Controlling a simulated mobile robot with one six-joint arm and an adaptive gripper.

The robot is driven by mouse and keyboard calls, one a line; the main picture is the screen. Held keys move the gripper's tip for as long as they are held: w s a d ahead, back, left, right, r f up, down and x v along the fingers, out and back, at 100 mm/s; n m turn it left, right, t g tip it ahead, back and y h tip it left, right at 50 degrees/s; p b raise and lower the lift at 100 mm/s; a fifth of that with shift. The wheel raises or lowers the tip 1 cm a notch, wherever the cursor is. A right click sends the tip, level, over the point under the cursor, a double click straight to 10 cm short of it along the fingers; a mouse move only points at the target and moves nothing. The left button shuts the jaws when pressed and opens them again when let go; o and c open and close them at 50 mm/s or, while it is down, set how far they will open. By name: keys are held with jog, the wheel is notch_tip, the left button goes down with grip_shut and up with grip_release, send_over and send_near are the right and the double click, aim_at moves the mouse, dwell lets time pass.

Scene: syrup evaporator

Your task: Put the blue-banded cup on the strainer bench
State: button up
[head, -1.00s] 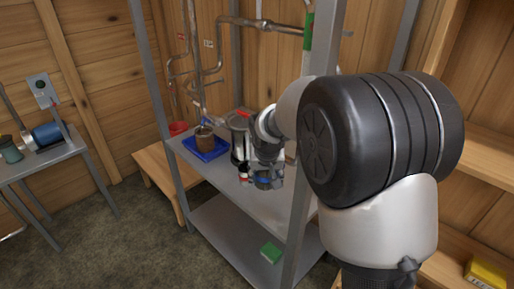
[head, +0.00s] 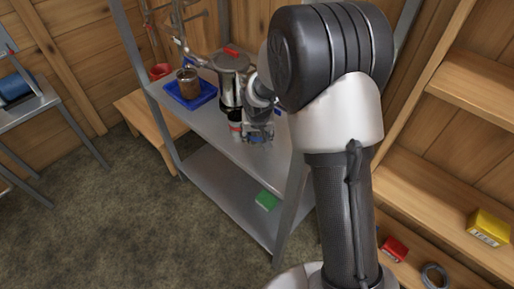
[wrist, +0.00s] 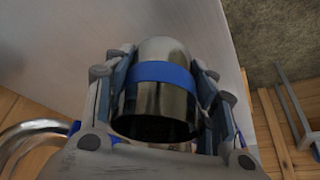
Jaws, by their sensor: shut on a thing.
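The blue-banded cup (wrist: 165,75) is shiny metal with a blue band. In the wrist view it sits between the two fingers of my gripper (wrist: 163,95), which is shut on it, with its dark open mouth towards the camera. In the head view my gripper (head: 260,132) is over the right part of the grey metal shelf unit's top; the cup is mostly hidden there. I cannot tell whether it touches the surface. Which piece is the strainer bench is not marked; a low wooden bench (head: 143,115) stands behind the shelf unit, and a grey table (head: 35,108) stands at far left.
On the shelf unit's top (head: 195,118) are a red-banded cup (head: 235,123) just left of my gripper, a metal pot (head: 230,75) and a blue tray (head: 203,97) with a brown jar (head: 188,83). A shelf post (head: 290,190) rises close by. The floor (head: 100,225) at left is clear.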

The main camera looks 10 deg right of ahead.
aim_at(258, 138)
jog(key=shift+f+b, duration=0.95)
jog(key=shift+f, duration=1.8)
jog(key=shift+f, duration=0.1)
jog(key=o, duration=1.1)
jog(key=shift+r, duration=0.4)
jog(key=p+v, duration=0.3)
jog(key=v, duration=0.8)
jog(key=shift+s+r+p, duration=0.15)
jog(key=shift+r+p, duration=0.05)
jog(key=shift+p, duration=0.15)
